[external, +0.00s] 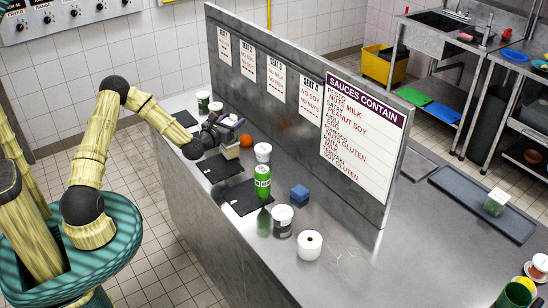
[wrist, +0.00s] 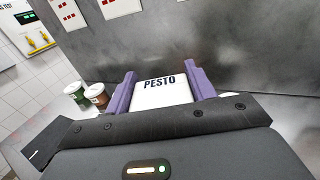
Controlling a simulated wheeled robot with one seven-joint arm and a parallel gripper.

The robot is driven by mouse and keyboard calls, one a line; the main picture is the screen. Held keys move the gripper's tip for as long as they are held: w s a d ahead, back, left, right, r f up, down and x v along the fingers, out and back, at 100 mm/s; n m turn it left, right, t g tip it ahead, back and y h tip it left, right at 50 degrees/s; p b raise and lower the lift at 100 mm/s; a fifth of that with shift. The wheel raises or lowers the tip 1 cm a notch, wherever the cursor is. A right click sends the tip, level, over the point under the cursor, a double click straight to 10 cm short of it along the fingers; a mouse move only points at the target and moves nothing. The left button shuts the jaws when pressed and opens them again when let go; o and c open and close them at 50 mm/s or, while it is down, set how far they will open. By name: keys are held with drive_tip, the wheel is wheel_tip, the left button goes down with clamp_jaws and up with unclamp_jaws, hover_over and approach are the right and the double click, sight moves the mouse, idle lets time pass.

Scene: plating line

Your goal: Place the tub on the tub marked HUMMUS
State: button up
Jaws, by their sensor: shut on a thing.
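My gripper (wrist: 160,88) has its purple fingers shut on a white tub marked PESTO (wrist: 165,95). In the external view my gripper (external: 230,135) is over the counter near the upright panel, and a pale block-like shape there may be the held tub. Two white-lidded tubs, one green (wrist: 75,90) and one brown (wrist: 97,95), stand to the left in the wrist view. They also show at the far end of the counter in the external view. Another white-lidded tub (external: 263,152) stands to the right of my gripper. I cannot read HUMMUS on any tub.
An orange ball-like item (external: 245,140) sits by my gripper. A green can (external: 262,184), a dark-labelled jar (external: 282,221), a white roll (external: 309,246) and a blue sponge (external: 299,193) stand nearer. Dark mats (external: 218,168) lie along the front. The grey panel (external: 290,130) blocks the back.

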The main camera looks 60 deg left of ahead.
drive_tip(key=shift+f, duration=0.2)
drive_tip(key=o, duration=1.1)
drive_tip(key=shift+r, duration=0.2)
drive_tip(key=b+v, duration=0.2)
drive_tip(key=v, duration=1)
drive_tip(key=shift+d+f+b, duration=0.1)
drive_tip(key=shift+b, duration=0.2)
